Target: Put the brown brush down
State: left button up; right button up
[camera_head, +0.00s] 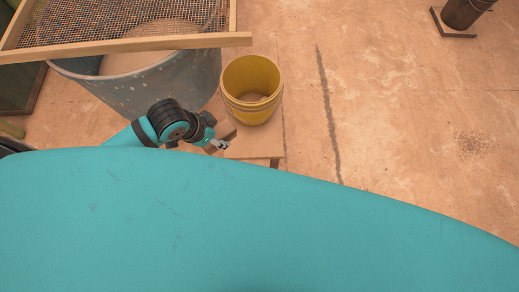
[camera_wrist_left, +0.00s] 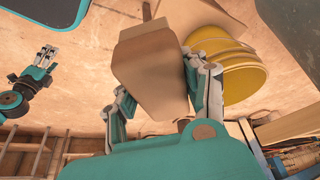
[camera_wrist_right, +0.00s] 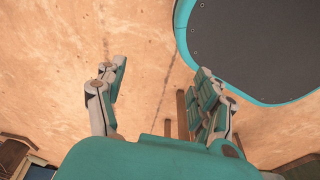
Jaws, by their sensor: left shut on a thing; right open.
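The brown brush (camera_wrist_left: 150,68) fills the middle of the left wrist view, a broad block with a narrow end at the top. My left gripper (camera_wrist_left: 158,80) is shut on it, one finger on each side. In the head view my left gripper (camera_head: 222,145) is at the left side of a small wooden stand (camera_head: 262,145), beside the yellow bucket (camera_head: 252,88). The brush is mostly hidden there, and I cannot tell if it touches the stand. My right gripper (camera_wrist_right: 160,80) is open and empty over the floor in the right wrist view.
A large grey tub (camera_head: 150,85) with a wood-framed mesh screen (camera_head: 140,45) stands left of the stand. The bucket takes up the stand's back part. Open floor (camera_head: 390,120) lies to the right, with a dark brown object (camera_head: 462,12) at the far corner.

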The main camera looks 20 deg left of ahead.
pick_arm(q)
jog(key=w+a+f+m+g+h+b, duration=0.1)
jog(key=a+f+m+b, duration=0.1)
jog(key=f+b, duration=0.45)
jog(key=a+f+m+b, duration=0.1)
jog(key=f+m+b, duration=0.2)
jog(key=f, duration=0.6)
pick_arm(e)
jog(key=w+a+f+t+b, duration=0.1)
jog(key=w+f+b, duration=0.1)
jog(key=w+b, duration=0.6)
pick_arm(q)
jog(key=m+g, duration=0.1)
jog(key=m, duration=0.2)
send_over(257, 147)
jog(key=a, duration=0.2)
jog(key=shift+h, duration=0.3)
jog(key=f, duration=0.9)
jog(key=shift+s+d, duration=0.15)
jog(key=shift+s, duration=0.05)
jog(key=shift+w+d+f, duration=0.1)
jog(key=shift+d+f, duration=0.05)
jog(key=shift+f+b, duration=0.7)
jog(key=shift+f, duration=0.9)
pick_arm(e)
notch_tip(257, 147, up, 12)
jog(key=w, duration=0.2)
jog(key=shift+t, duration=0.4)
